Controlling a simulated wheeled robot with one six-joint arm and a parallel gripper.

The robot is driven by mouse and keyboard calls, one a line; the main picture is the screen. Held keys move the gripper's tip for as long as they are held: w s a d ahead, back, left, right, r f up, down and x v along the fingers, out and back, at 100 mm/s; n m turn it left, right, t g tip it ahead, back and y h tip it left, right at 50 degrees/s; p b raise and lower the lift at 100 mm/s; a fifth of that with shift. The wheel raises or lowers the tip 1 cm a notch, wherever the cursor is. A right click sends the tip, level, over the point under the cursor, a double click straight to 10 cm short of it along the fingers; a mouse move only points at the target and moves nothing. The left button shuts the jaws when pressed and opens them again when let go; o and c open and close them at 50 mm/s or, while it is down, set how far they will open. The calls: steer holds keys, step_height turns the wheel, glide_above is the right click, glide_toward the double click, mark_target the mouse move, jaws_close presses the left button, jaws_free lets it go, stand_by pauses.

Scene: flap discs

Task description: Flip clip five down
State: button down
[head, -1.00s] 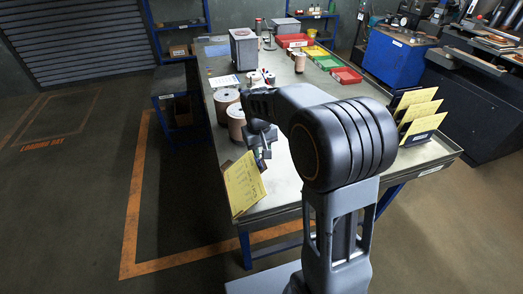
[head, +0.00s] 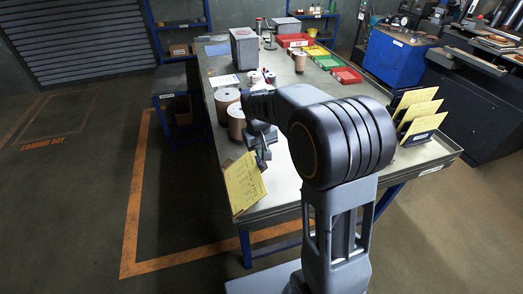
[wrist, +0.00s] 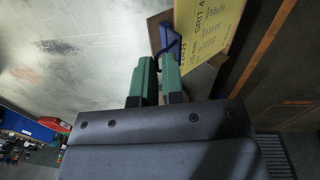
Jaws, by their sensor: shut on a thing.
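My gripper (head: 263,154) is at the near left edge of the workbench, right beside a yellow card (head: 243,184) with dark print. In the wrist view, the green fingers of my gripper (wrist: 158,68) are close together on a small dark part, probably the clip, which is mostly hidden between them. A dark blue piece (wrist: 171,42) stands just beyond the fingertips, against the yellow card (wrist: 213,28), which reads "GRIT 4" and is cut off by the frame. No number on the clip is legible.
The workbench (head: 290,190) holds copper-coloured spools (head: 237,122), a grey box (head: 243,48) and coloured trays (head: 346,75). Several yellow cards (head: 415,106) stand in dark holders at the right. Open floor lies left of the bench.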

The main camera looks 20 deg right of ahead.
mark_target(257, 161)
steer(key=shift+a+h, duration=0.15)
steer(key=shift+h, duration=0.45)
stand_by(0.3)
steer(key=a+h+b, duration=0.1)
steer(key=h, duration=0.1)
steer(key=a+f+h+b, duration=0.1)
steer(key=h, duration=0.1)
steer(key=shift+a, duration=0.25)
steer(key=h+b, duration=0.1)
steer(key=a+f+h+b, duration=0.1)
steer(key=h, duration=0.1)
steer(key=shift+a, duration=0.15)
steer(key=h, duration=0.1)
steer(key=a+f+h+b, duration=0.1)
steer(key=shift+h, duration=0.4)
steer(key=f+h+b, duration=0.1)
steer(key=h, duration=0.1)
steer(key=a+h+b, duration=0.1)
steer(key=h, duration=0.1)
steer(key=shift+f, duration=0.4)
steer(key=h, duration=0.1)
steer(key=h+p, duration=0.1)
steer(key=h, duration=0.1)
steer(key=shift+a+f, duration=0.15)
steer(key=shift+f, duration=0.25)
steer(key=shift+f+h+p, duration=0.35)
steer(key=shift+h+p, duration=0.15)
steer(key=shift+f, duration=0.1)
